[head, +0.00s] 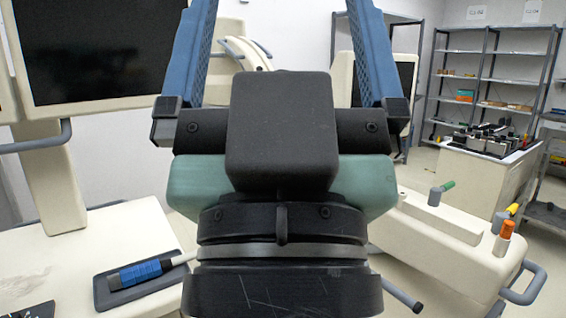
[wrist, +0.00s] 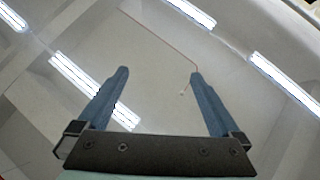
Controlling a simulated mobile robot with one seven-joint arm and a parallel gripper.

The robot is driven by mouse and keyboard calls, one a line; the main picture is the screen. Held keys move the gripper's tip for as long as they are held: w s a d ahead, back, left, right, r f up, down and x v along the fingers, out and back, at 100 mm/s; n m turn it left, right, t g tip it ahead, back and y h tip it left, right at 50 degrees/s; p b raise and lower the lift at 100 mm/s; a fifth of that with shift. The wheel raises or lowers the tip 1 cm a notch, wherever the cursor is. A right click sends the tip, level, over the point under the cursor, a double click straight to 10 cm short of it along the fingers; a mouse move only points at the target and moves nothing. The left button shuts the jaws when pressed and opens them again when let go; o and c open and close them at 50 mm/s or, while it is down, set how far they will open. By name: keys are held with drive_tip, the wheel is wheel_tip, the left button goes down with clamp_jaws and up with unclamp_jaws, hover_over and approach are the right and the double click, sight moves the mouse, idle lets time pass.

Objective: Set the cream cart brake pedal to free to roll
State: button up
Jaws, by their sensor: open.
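My gripper (head: 280,20) fills the middle of the head view, its two blue fingers pointing up and spread apart with nothing between them. In the wrist view my gripper (wrist: 159,75) is also open and empty, facing the ceiling. A cream cart body (head: 440,225) stands at the right, partly behind my gripper. A grey rod with a dark tip (head: 403,297) sticks out low beside it; I cannot tell whether this is the brake pedal. Another cream unit (head: 95,255) is at the left. No brake pedal is clearly visible, and its setting cannot be seen.
A dark monitor (head: 95,45) rises over the left unit, where a blue-handled tool (head: 140,272) lies on a dark tray. Grey shelves (head: 490,75) and a white table (head: 480,175) are behind.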

wheel_tip(320, 180, up, 6)
drive_tip(key=p, duration=0.4)
